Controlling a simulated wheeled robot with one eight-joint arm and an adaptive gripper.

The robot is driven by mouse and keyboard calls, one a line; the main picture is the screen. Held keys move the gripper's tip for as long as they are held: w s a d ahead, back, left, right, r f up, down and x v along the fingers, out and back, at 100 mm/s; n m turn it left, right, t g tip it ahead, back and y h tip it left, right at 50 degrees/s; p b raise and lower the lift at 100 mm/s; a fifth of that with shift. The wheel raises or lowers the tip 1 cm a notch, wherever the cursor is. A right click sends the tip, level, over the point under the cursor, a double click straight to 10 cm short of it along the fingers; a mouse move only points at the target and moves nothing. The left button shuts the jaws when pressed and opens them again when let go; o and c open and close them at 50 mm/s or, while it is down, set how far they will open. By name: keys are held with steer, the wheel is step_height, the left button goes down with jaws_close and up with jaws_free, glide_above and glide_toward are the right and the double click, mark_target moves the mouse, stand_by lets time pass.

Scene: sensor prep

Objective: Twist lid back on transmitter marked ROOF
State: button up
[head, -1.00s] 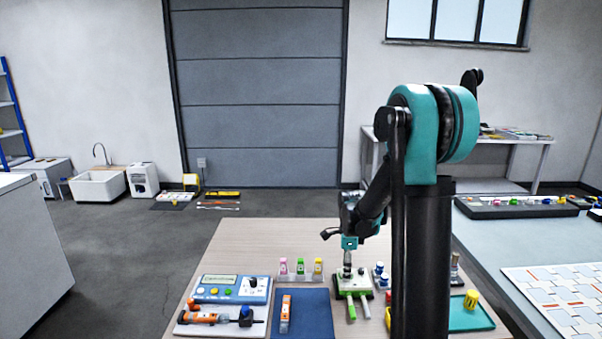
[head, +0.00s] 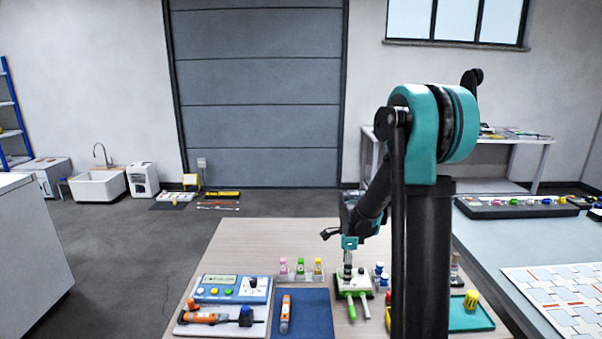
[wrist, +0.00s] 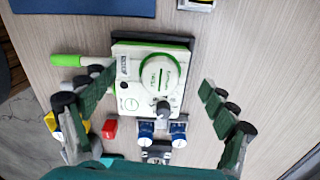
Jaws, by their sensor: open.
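A white box-shaped unit (wrist: 126,86) with green edges lies under my gripper in the wrist view. A round white lid (wrist: 157,72) with green markings sits on its face. I cannot tell whether the lid is seated or loose. My gripper (wrist: 157,103) is open, one finger on the left of the unit and the other on the right, both apart from the lid. In the head view my gripper (head: 348,262) is above the unit (head: 353,281), hiding much of the lid.
A green-handled tool (wrist: 65,60) lies beside the unit. A red block (wrist: 109,128) and blue-capped bottles (wrist: 147,133) are close by. A blue mat (head: 307,314) bears an orange device (head: 286,312). A control panel (head: 232,290) stands left. The table's far area (head: 270,238) is clear.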

steer(key=shift+r, duration=0.6)
stand_by(0.5)
steer(key=shift+r, duration=3)
steer(key=s+d+f+n+t, duration=0.1)
steer(key=s+f+n, duration=0.1)
steer(key=s+n, duration=0.4)
steer(key=s+d+f+n+t, duration=0.1)
steer(key=s+f+n, duration=0.1)
steer(key=s+n, duration=0.5)
steer(key=s+d+f+n+t, duration=0.2)
steer(key=s+n, duration=0.4)
steer(key=s, duration=0.3)
steer(key=shift+n, duration=0.3)
steer(key=shift+a+r, duration=0.1)
